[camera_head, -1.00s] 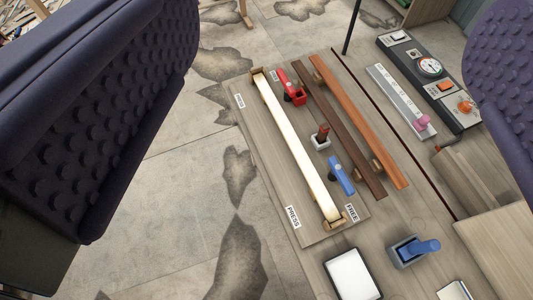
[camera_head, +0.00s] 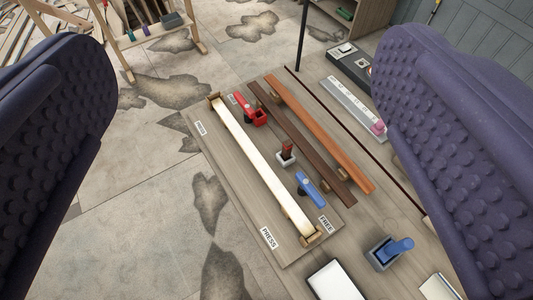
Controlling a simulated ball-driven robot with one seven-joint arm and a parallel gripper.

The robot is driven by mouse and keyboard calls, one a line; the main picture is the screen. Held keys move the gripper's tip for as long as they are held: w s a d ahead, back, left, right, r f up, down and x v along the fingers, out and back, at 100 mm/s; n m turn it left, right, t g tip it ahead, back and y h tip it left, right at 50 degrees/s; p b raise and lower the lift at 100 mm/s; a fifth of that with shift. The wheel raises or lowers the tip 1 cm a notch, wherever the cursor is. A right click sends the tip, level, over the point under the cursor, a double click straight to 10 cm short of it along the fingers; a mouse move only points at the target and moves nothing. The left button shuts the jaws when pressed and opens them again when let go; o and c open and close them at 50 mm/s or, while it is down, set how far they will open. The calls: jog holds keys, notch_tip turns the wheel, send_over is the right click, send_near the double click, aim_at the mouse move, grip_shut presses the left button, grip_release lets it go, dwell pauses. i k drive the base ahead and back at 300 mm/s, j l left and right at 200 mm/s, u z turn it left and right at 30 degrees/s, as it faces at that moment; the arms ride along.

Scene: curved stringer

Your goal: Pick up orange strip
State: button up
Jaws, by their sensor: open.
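The orange strip (camera_head: 320,133) lies diagonally on the bench board, to the right of a dark brown strip (camera_head: 300,143) and roughly parallel to it. A small wooden block shows beside its lower end. My gripper (camera_head: 245,150) is open, with one dark purple, studded finger at each side of the picture. Nothing is between the fingers except the view of the bench beyond. The whole strip shows between them, and neither finger appears to touch it.
A pale strip (camera_head: 262,164) lies left of the brown one. A red clamp (camera_head: 252,112), a blue clamp (camera_head: 310,190) and a lever (camera_head: 286,152) stand between. A ruler-like bar (camera_head: 352,105) lies right. A blue-handled device (camera_head: 390,252) and white pad (camera_head: 334,281) sit nearer.

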aim_at(348, 164)
jog(key=i+j+z, duration=0.1)
jog(key=z, duration=0.85)
jog(key=i+j+z, duration=0.15)
jog(key=j+z, duration=0.15)
jog(key=j, duration=0.15)
jog(key=i+j+z, duration=0.15)
jog(key=j+z, duration=0.5)
jog(key=j, duration=0.3)
jog(key=i+j, duration=0.1)
jog(key=j, duration=0.8)
jog(key=j+z, duration=0.1)
jog(key=j, duration=0.75)
jog(key=i, duration=0.05)
